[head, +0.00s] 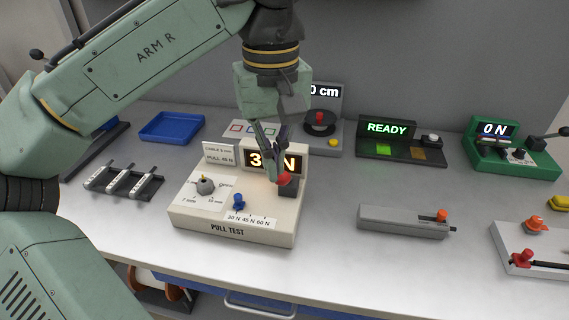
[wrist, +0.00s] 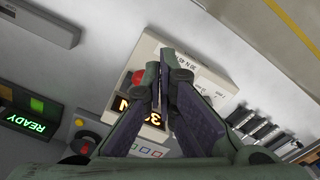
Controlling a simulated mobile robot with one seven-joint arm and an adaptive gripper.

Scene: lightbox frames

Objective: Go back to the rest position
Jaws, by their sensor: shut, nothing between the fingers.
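My gripper (head: 272,175) is over the cream pull test box (head: 240,226), in front of its lit display (head: 257,160), which it partly covers. The fingers are shut with nothing between them. In the head view the fingertips are close to the red button (head: 285,179) at the box's right; I cannot tell whether they touch it. In the wrist view the closed fingers (wrist: 162,70) point at the box, and the red button (wrist: 139,77) shows just left of them. A blue knob (head: 238,202) and a grey dial (head: 205,186) are on the box top.
A blue tray (head: 172,128) and a rack of grey pieces (head: 124,181) are at left. A READY device (head: 388,141), a green device reading 0 N (head: 510,150), a grey bar device (head: 405,221) and a white panel with a red lever (head: 532,250) are at right. Bare table lies in front.

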